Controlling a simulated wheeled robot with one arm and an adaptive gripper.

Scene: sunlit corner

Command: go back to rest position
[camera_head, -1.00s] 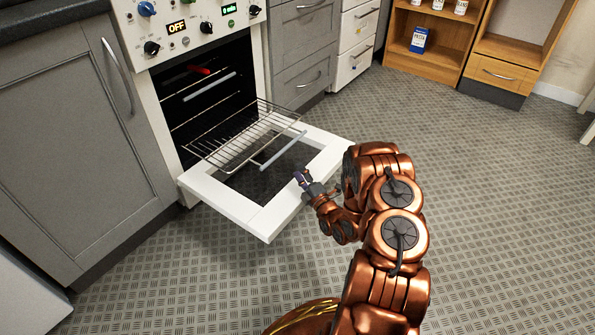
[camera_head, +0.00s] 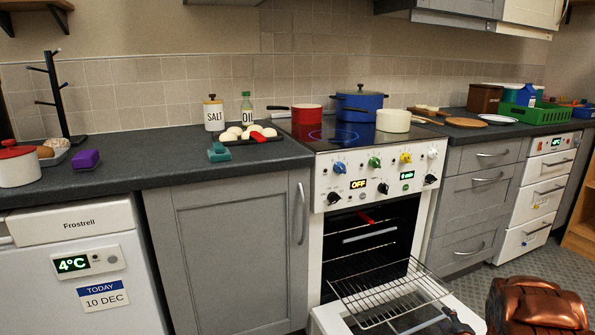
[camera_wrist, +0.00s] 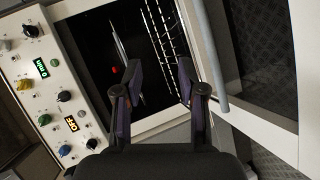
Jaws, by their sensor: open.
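My gripper (camera_wrist: 160,78) is open and empty in the wrist view, its two dark fingers apart in front of the oven. In the head view my copper arm shows only at the bottom right edge, and most of the gripper is out of frame. The oven (camera_head: 382,168) stands with its white door (camera_head: 462,312) lowered and a wire rack (camera_head: 392,296) pulled out over it. In the wrist view the oven's knob panel (camera_wrist: 52,82) lies left of the fingers, and the door handle (camera_wrist: 205,50) is close on the right.
The counter (camera_head: 165,168) carries a tray of white round pieces (camera_head: 247,131), a salt jar (camera_head: 213,113) and an oil bottle (camera_head: 246,108). A red pan (camera_head: 307,114), blue pot (camera_head: 359,105) and cream pot (camera_head: 393,121) stand on the hob. Patterned floor (camera_head: 545,263) shows at right.

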